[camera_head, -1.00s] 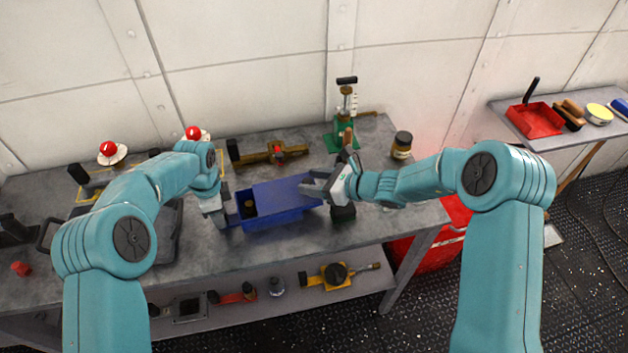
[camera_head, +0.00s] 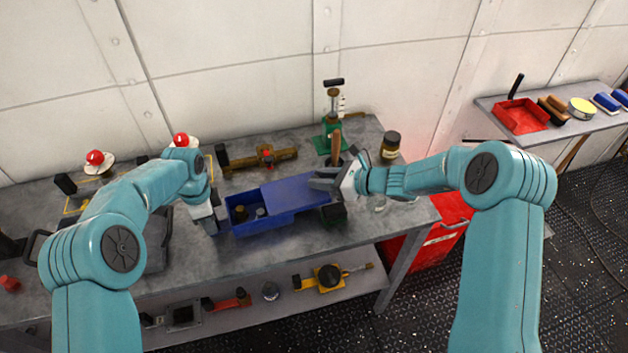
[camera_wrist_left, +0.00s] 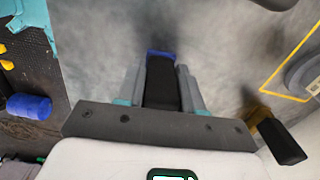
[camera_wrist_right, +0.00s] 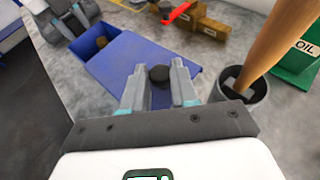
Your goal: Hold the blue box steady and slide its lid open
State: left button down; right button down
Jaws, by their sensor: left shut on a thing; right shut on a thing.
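The blue box (camera_head: 262,228) sits on the grey workbench. Its blue lid (camera_head: 296,194) is slid to the right, leaving the left part open, with small dark items inside. My left gripper (camera_head: 219,212) is at the box's left end, shut on a black part (camera_wrist_left: 162,85) there; a blue edge (camera_wrist_left: 160,54) shows just beyond it. My right gripper (camera_head: 322,181) is over the lid's right part, shut on its dark knob (camera_wrist_right: 159,75). In the right wrist view the lid (camera_wrist_right: 180,65) reaches past the box's end. Fingers hide part of the knob.
A dark cup (camera_wrist_right: 240,95) holding a wooden handle (camera_head: 337,147) stands close beside my right gripper. Free bench lies in front of the box.

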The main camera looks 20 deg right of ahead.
pick_arm(q)
jog(key=shift+s+f, duration=0.1)
jog(key=shift+f, duration=0.15)
pick_arm(e)
jog(key=c, duration=0.9)
grip_release()
jog(key=v, duration=1.2)
jog(key=shift+d+r, duration=0.1)
pick_arm(q)
jog(key=c, duration=1.1)
grip_release()
jog(key=o, duration=0.5)
jog(key=shift+c, duration=0.2)
jog(key=shift+w, duration=0.2)
pick_arm(e)
jog(key=shift+w, duration=0.15)
pick_arm(q)
jog(key=shift+r, duration=0.15)
